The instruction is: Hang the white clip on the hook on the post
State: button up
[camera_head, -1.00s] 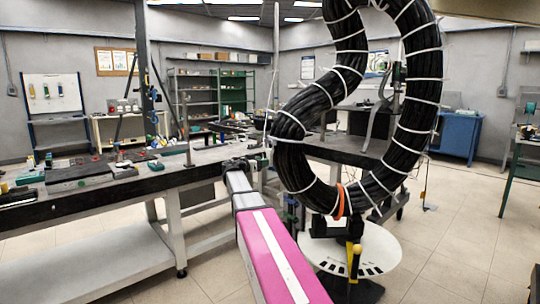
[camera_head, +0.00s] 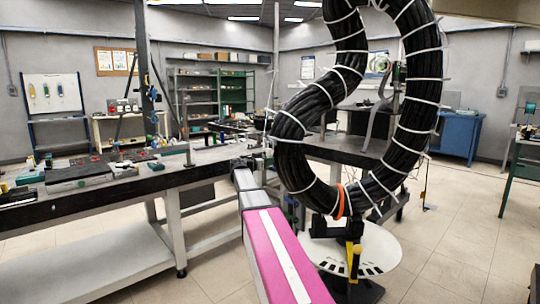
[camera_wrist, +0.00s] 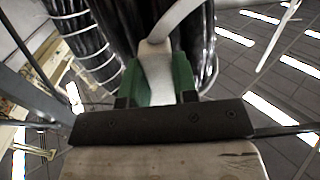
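In the wrist view, the white clip (camera_wrist: 157,68) is a pale flat strap between the two green finger pads of my gripper (camera_wrist: 158,84), which is shut on it. From there it curves up and right, in front of black cable. In the head view, my gripper is largely hidden at the left edge of the black cable coil (camera_head: 291,126), beyond the grey end of my arm. A thin grey upright post (camera_head: 277,50) rises behind the coil's left side. I cannot make out the hook in either view.
The large coil, bound with white ties, hangs close on the right. A long workbench (camera_head: 100,199) with tools and a dark post (camera_head: 144,60) stands left. A round white base plate (camera_head: 384,248) is below the coil.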

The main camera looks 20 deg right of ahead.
aim_at(268, 154)
jog(key=shift+a+r, duration=0.1)
dwell(0.3)
jog(key=shift+s+a+r, duration=0.15)
jog(key=shift+a+r, duration=0.2)
jog(key=shift+r, duration=0.25)
jog(key=shift+s+a+r, duration=0.15)
jog(key=shift+a+r, duration=0.2)
jog(key=shift+r, duration=0.25)
jog(key=shift+a, duration=0.2)
jog(key=shift+v, duration=1.3)
jog(key=shift+s+a, duration=0.1)
jog(key=shift+s+a, duration=0.15)
jog(key=shift+a, duration=0.35)
